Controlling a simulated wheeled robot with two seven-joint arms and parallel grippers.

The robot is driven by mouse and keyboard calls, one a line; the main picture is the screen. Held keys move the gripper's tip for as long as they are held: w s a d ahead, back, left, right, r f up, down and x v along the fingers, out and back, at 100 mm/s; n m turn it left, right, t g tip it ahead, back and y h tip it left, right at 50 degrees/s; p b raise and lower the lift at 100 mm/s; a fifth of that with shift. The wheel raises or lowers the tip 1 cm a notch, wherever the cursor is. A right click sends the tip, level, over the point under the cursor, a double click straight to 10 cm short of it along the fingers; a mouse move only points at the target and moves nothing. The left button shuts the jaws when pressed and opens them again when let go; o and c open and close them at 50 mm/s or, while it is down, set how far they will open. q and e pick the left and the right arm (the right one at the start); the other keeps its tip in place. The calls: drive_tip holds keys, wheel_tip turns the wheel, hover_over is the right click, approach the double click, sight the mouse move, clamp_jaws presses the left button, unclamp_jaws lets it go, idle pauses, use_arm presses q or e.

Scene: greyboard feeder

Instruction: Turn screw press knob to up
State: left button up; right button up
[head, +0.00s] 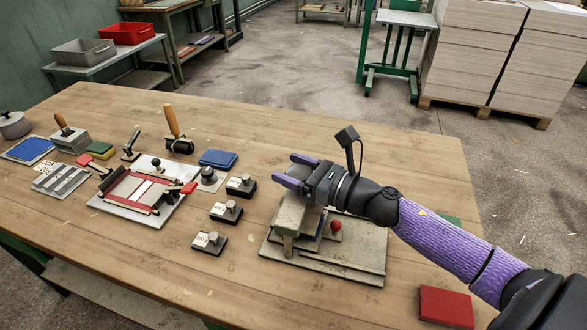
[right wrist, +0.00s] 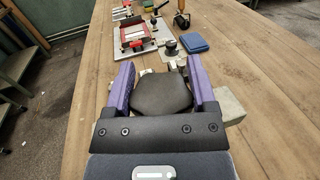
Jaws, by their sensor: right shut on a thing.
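The screw press (head: 290,222) is a grey metal frame on a flat base plate (head: 345,268) at the right front of the table. A red ball (head: 336,226) sits on its right side. My right gripper (head: 293,171) comes in from the right over the top of the press, its purple fingers pointing left. It is shut on the press knob, which the fingers and palm mostly hide. In the right wrist view the fingers (right wrist: 160,66) stand apart around small metal parts, and a grey corner of the press (right wrist: 232,105) shows to the right. My left gripper is not in view.
Left of the press stand several black stamps with metal knobs (head: 240,185), a red-framed printing jig (head: 135,190) and a blue pad (head: 218,158). A red pad (head: 446,306) lies at the front right, close to my right arm. The table behind the press is clear.

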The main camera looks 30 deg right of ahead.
drive_tip(key=o, duration=1.2)
drive_tip(key=p+v, duration=0.1)
drive_tip(key=v, duration=0.9)
